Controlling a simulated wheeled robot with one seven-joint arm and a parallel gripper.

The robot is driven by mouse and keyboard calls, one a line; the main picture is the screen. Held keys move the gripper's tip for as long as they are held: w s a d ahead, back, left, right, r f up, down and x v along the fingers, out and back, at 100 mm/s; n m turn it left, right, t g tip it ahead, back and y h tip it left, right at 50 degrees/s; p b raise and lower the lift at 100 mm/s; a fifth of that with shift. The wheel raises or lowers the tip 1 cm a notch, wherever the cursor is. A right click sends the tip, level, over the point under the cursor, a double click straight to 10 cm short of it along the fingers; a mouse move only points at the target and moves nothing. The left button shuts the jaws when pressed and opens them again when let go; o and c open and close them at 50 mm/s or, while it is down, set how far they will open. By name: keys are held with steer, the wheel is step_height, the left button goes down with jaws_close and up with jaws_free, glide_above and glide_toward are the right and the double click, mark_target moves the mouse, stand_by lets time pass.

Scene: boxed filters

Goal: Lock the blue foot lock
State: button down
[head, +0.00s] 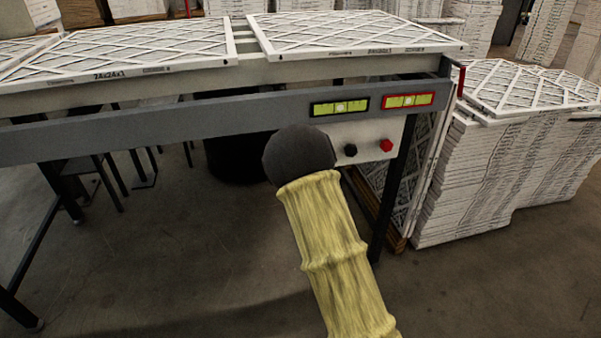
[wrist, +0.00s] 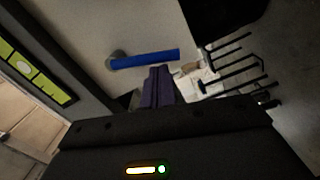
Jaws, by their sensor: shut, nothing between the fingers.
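The blue foot lock (wrist: 146,59) shows in the wrist view as a blue bar with a grey round pivot at its left end, on a pale panel. It lies nearly level in that view, its right end slightly higher. My gripper (wrist: 159,71) is shut and empty, its dark purple fingers together just below the bar in the picture. I cannot tell whether the fingertips touch it. In the head view the blue lock is not visible. My yellow-sleeved arm with its dark round end covers part of the table's white panel (head: 370,133) there.
The grey-edged table (head: 200,124) carries white boxed filters (head: 130,50). A black knob (head: 350,150) and a red knob (head: 387,145) sit on the panel below two yellow-green levels (head: 408,100). Stacked filters (head: 480,185) stand close at right. Floor (head: 180,260) at front left is open.

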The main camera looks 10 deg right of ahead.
steer(key=shift+d+f+n+b, duration=0.25)
steer(key=shift+d+n, duration=0.2)
steer(key=shift+n, duration=0.1)
steer(key=shift+d+f+n+b, duration=0.2)
steer(key=shift+d+n, duration=0.2)
steer(key=shift+n, duration=0.15)
steer(key=shift+w, duration=0.15)
steer(key=shift+s, duration=0.2)
